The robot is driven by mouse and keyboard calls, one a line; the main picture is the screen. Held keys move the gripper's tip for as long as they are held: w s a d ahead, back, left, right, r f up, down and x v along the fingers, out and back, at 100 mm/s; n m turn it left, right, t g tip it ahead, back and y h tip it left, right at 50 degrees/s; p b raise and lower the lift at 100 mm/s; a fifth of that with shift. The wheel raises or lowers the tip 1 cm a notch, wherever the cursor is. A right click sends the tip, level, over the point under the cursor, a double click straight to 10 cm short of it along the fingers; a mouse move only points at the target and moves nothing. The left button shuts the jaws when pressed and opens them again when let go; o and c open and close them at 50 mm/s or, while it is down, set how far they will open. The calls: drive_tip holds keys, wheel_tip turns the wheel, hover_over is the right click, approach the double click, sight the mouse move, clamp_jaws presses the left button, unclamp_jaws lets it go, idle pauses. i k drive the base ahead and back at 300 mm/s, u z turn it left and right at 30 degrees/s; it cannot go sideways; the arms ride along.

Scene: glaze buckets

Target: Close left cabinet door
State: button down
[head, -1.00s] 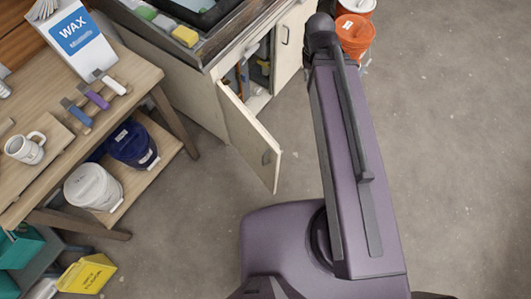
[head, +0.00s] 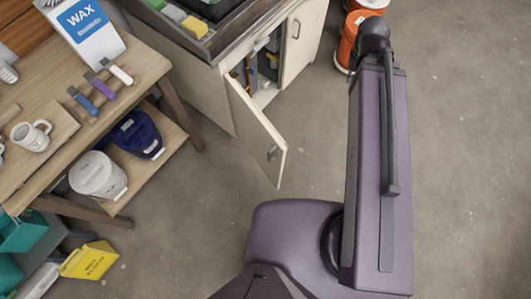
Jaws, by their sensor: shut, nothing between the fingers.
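The left cabinet door (head: 256,130) is pale wood and stands open, swung out from the front of the cabinet (head: 180,75) toward me. A small handle (head: 272,153) shows near its free edge. Behind it, the opening (head: 265,72) shows dark shelves with items that I cannot make out. My purple arm reaches up the right part of the view, apart from the open door in the picture. My gripper does not show in this view.
A wooden table (head: 150,75) at left holds a WAX box, mugs and marker-like tools. Its lower shelf (head: 150,170) holds a white bucket and a blue bucket. Orange buckets (head: 348,40) stand right of the cabinet. Grey floor (head: 200,225) is clear around the door.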

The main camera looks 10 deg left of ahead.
sight(264, 144)
drive_tip(key=z, duration=0.1)
drive_tip(key=k, duration=2)
drive_tip(key=u, duration=0.8)
drive_tip(key=i, duration=1)
drive_tip(key=u, duration=0.05)
